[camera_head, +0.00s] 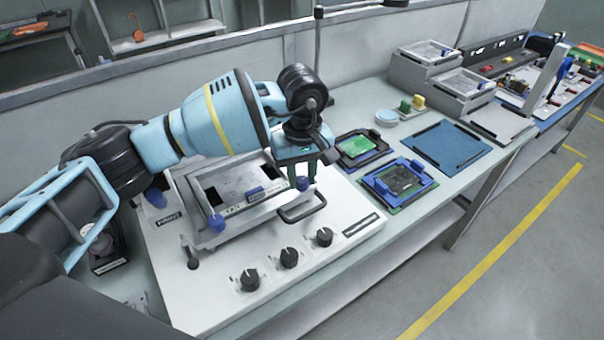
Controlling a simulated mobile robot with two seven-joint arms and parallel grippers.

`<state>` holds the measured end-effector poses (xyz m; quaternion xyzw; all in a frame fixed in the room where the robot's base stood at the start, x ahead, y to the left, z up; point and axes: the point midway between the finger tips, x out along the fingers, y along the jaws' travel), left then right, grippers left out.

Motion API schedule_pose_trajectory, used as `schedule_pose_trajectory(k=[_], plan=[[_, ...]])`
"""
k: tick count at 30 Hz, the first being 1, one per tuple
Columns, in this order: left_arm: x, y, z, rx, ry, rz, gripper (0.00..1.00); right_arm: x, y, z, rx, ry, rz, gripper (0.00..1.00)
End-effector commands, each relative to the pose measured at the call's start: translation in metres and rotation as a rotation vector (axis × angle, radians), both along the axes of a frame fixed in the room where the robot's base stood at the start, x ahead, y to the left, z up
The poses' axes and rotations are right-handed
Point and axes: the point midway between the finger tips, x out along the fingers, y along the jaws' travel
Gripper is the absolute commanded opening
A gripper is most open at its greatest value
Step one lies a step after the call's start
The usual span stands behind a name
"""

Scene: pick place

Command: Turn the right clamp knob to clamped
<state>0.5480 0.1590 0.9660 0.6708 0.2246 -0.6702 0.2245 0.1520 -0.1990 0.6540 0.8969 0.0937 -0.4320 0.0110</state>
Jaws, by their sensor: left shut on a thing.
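The white printer fixture (215,283) stands on the bench, with a grey frame on top. My left gripper (302,177) reaches down at the frame's right front corner. It is shut on the blue right clamp knob (303,184), whose lower part shows below the fingers. The grip itself is partly hidden by the gripper body. Another blue knob (217,223) sits at the frame's left front corner, and one more blue knob (155,197) at the back left. My right gripper is not in view.
Several black dials (289,257) line the fixture's front, and a black handle (302,207) lies close to the gripper. Right of it are a blue tray with a board (398,182), a dark board tray (361,148) and a blue mat (447,147). A thin pole (317,45) rises behind.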

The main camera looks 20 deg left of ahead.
Motion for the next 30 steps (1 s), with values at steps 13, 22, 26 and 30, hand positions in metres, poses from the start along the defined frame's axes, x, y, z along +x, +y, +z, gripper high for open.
schedule_pose_trajectory(k=[13, 22, 26, 30], plan=[[0.000, 0.000, 0.001, 0.000, 0.000, 0.106, 0.04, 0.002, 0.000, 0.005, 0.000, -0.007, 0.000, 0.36], [0.000, 0.000, 0.002, 0.000, 0.000, 0.355, 0.04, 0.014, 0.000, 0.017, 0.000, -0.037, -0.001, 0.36], [0.000, 0.000, 0.003, -0.002, -0.001, 0.480, 0.04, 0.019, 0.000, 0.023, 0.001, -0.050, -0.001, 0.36], [0.000, 0.000, 0.003, -0.001, -0.001, 0.613, 0.04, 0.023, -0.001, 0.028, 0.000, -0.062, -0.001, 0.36]])
